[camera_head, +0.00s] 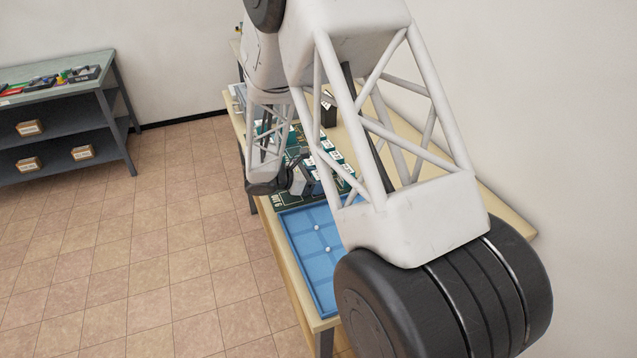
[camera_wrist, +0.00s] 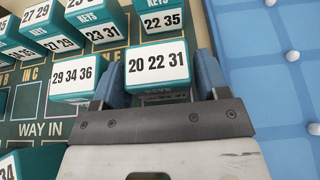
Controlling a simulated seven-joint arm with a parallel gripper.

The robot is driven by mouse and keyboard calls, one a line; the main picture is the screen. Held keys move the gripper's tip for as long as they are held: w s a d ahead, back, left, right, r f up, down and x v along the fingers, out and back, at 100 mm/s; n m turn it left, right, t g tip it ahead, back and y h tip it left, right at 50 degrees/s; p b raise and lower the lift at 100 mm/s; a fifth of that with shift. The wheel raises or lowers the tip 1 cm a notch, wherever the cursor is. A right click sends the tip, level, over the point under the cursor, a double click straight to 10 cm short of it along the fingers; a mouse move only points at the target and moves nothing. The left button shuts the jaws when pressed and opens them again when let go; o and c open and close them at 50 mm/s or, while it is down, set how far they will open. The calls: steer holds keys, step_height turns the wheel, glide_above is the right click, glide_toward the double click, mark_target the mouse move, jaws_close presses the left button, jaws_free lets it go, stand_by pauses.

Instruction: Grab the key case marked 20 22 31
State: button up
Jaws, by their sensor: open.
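The key case marked 20 22 31 (camera_wrist: 157,63) is a teal box with a white number label on top, in the middle of the wrist view. My gripper (camera_wrist: 156,84) is open, with one blue-grey finger on each side of this case. The fingers are close to its sides; I cannot tell whether they touch it. The case's lower part is partly hidden by the gripper. In the head view my gripper (camera_head: 303,180) is low over the green board, and the case cannot be made out there.
The case marked 29 34 36 (camera_wrist: 72,76) is close beside my left finger. The case marked 22 35 (camera_wrist: 160,20) stands just behind. More cases fill the green board. A blue tray (camera_head: 310,225) with white balls lies to the right in the wrist view.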

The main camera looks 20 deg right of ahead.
steer(key=shift+d+f, duration=0.15)
steer(key=shift+d, duration=0.25)
steer(key=c, duration=0.7)
steer(key=shift+r, duration=0.85)
step_height(320, 180, up, 2)
steer(key=shift+r, duration=0.1)
steer(key=s+a, duration=0.1)
steer(key=s, duration=0.4)
steer(key=s+a, duration=0.1)
steer(key=s, duration=0.4)
steer(key=s+r, duration=0.1)
steer(key=s, duration=0.4)
steer(key=shift+s+a, duration=0.4)
